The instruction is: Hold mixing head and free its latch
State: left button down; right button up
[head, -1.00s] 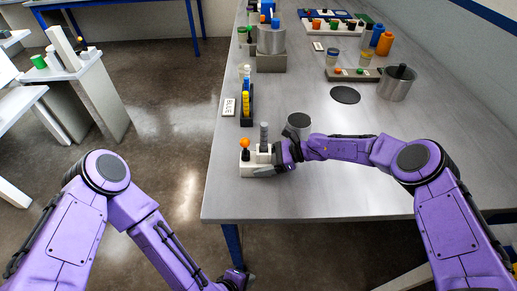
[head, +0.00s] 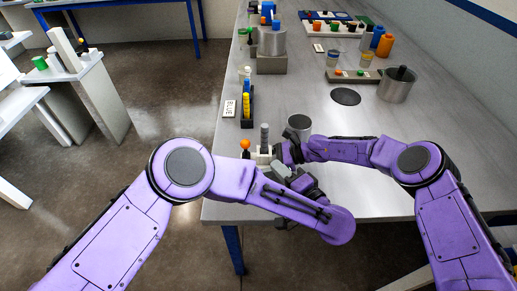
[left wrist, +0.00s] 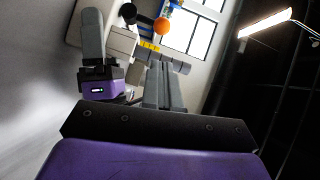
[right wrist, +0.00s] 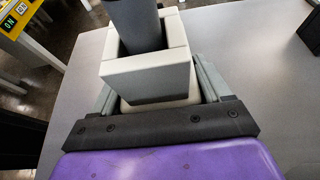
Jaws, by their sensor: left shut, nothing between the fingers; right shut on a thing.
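The mixing head looks like a white block (head: 263,157) with a grey post (head: 264,134) standing in it, near the table's front left edge. An orange ball (head: 245,144) that looks like its latch knob sits just left of the post; it also shows in the left wrist view (left wrist: 161,25). My right gripper (head: 279,154) is shut on the block; the right wrist view shows a finger on each side of the white socket (right wrist: 150,75). My left gripper (head: 278,169) is shut and empty, just in front of the block, apart from the ball. My left arm hides the block's lower front.
A rack with yellow and blue pieces (head: 247,108) and a "BLUE" label (head: 229,108) lie behind the block. A metal pot (head: 397,86) and dark disc (head: 345,96) stand farther right. The front right tabletop is clear.

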aim_at(246, 149)
pick_arm(q)
jog(key=shift+a, duration=0.1)
jog(key=x, duration=1)
jog(key=shift+s+f+n, duration=0.1)
jog(key=shift+n, duration=0.2)
jog(key=shift+g, duration=0.3)
jog(key=shift+a+n+h, duration=0.15)
jog(key=shift+n+h, duration=0.25)
